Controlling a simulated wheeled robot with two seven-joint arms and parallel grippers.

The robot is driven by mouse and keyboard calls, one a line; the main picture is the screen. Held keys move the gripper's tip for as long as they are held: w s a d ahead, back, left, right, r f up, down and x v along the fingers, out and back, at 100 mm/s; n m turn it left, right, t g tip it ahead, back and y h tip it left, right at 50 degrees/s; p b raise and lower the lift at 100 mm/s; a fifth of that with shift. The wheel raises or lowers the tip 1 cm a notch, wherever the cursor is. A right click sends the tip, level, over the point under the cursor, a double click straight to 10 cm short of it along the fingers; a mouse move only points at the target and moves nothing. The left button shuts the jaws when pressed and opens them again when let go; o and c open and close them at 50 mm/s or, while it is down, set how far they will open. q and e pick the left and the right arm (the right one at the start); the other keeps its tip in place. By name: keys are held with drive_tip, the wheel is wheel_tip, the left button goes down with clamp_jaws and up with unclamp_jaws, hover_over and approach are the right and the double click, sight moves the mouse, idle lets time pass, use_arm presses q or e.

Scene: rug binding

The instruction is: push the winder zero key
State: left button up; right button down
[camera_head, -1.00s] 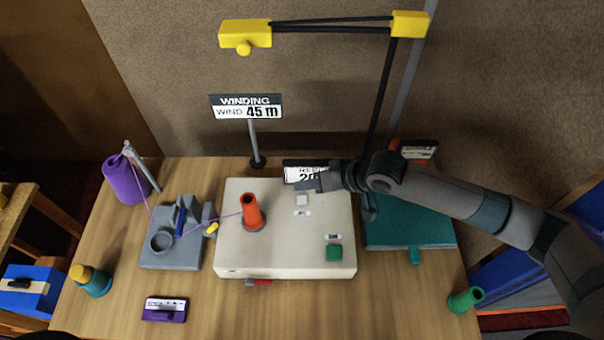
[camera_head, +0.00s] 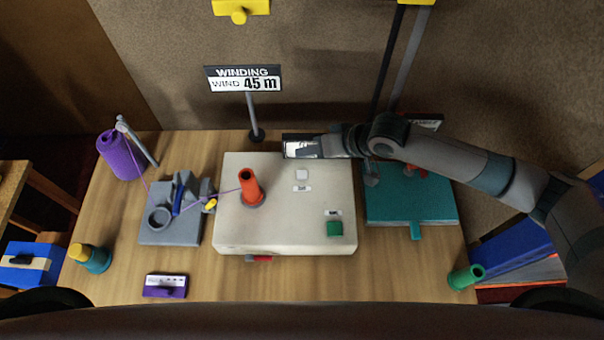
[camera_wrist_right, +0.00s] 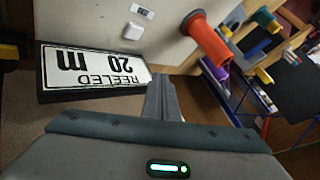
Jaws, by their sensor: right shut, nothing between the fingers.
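The winder is a cream box (camera_head: 232,219) in the middle of the table, with an orange cone (camera_head: 250,188) on its top. A small white square key (camera_head: 302,174) is on its back right part, a small label in front of it; the label is too small to read. The key also shows in the right wrist view (camera_wrist_right: 130,31). My right gripper (camera_head: 318,147) is shut and empty, near the box's back edge, in front of the display sign. Its fingers (camera_wrist_right: 163,82) are apart from the key. A green key (camera_head: 335,229) is near the front right corner. My left gripper is out of view.
The "REELED 20 m" sign (camera_wrist_right: 92,70) is close beside my right fingers. A "WINDING 45 m" sign (camera_head: 243,78) stands behind the box. A grey yarn stand (camera_head: 165,232) is left, a teal case (camera_head: 390,208) right. The table front is mostly clear.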

drive_tip(key=b, duration=0.6)
hover_over(306, 176)
wheel_tip(306, 176, down, 5)
drive_tip(key=shift+f, duration=1.4)
drive_tip(key=shift+f, duration=0.9)
idle(1.6)
drive_tip(key=shift+r, duration=0.15)
drive_tip(key=shift+r+p, duration=0.75)
drive_tip(key=shift+p, duration=0.1)
wheel_tip(306, 176, up, 5)
drive_tip(key=p, duration=0.5)
drive_tip(key=shift+s+f, duration=0.1)
drive_tip(key=shift+s, duration=0.05)
idle(1.0)
